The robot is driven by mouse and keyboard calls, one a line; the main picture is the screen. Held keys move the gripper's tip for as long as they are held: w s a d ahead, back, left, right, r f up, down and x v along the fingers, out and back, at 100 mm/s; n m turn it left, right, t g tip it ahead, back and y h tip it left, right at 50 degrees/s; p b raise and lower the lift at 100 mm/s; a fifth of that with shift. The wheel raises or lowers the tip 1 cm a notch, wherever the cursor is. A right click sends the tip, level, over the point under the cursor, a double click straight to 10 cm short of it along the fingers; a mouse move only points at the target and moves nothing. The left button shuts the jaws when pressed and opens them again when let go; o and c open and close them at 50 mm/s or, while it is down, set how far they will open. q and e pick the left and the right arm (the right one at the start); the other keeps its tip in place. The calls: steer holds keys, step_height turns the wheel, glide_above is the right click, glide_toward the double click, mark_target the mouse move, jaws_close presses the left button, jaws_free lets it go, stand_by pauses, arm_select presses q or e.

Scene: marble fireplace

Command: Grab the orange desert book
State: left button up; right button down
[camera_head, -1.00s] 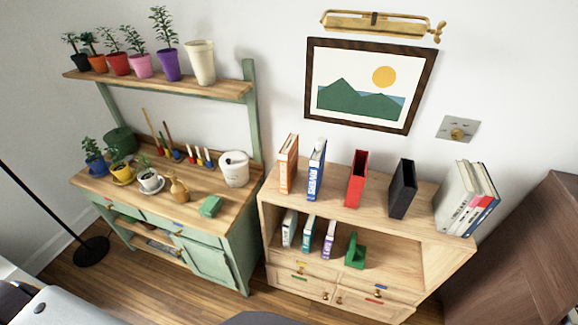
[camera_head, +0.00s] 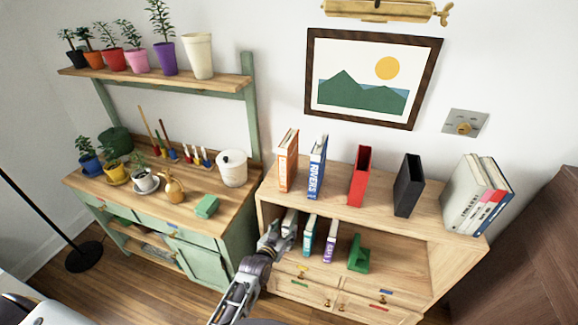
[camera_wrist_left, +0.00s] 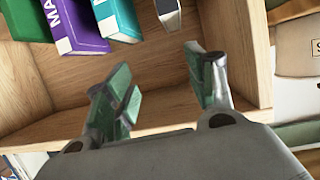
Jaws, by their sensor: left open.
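The orange book (camera_head: 288,160) stands upright on the top of the wooden bookcase, at its left end, beside the blue rivers book (camera_head: 317,167). My left gripper (camera_head: 277,232) is below it, in front of the left end of the lower shelf, near a whitish book (camera_head: 289,223). In the left wrist view the fingers of my left gripper (camera_wrist_left: 162,82) are spread apart with nothing between them. That view shows a purple book (camera_wrist_left: 78,25) and a teal book (camera_wrist_left: 118,18) beyond the fingers. The orange book is not seen there. My right gripper is not in view.
The bookcase (camera_head: 385,187) top also holds a red holder (camera_head: 358,177), a black holder (camera_head: 408,186) and several leaning books (camera_head: 475,195). A green bookend (camera_head: 358,254) stands on the lower shelf. A green potting bench (camera_head: 195,262) stands at left.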

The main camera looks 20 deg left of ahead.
arm_select(q)
step_height(320, 180, up, 11)
steer(key=w+a+t+b, duration=0.2)
steer(key=w+t, duration=0.1)
steer(key=t, duration=0.1)
glide_toward(282, 174)
steer(key=w, duration=0.3)
steer(key=shift+d+f+n+y+b, duration=0.2)
steer(key=shift+d+n+y+b, duration=0.1)
steer(key=shift+d+n+y, duration=0.1)
steer(key=shift+w, duration=0.1)
steer(key=shift+w+d, duration=0.1)
steer(key=shift+w, duration=2.85)
steer(key=shift+w+d, duration=0.1)
steer(key=shift+w, duration=1.2)
steer(key=shift+w, duration=0.1)
steer(key=shift+w+r+p, duration=0.1)
steer(key=shift+w+p, duration=0.15)
steer(key=shift+w, duration=0.5)
steer(key=shift+w+r+p, duration=0.15)
steer(key=shift+w+p, duration=0.1)
steer(key=shift+w, duration=0.55)
steer(key=shift+w+f, duration=0.1)
steer(key=shift+w, duration=0.85)
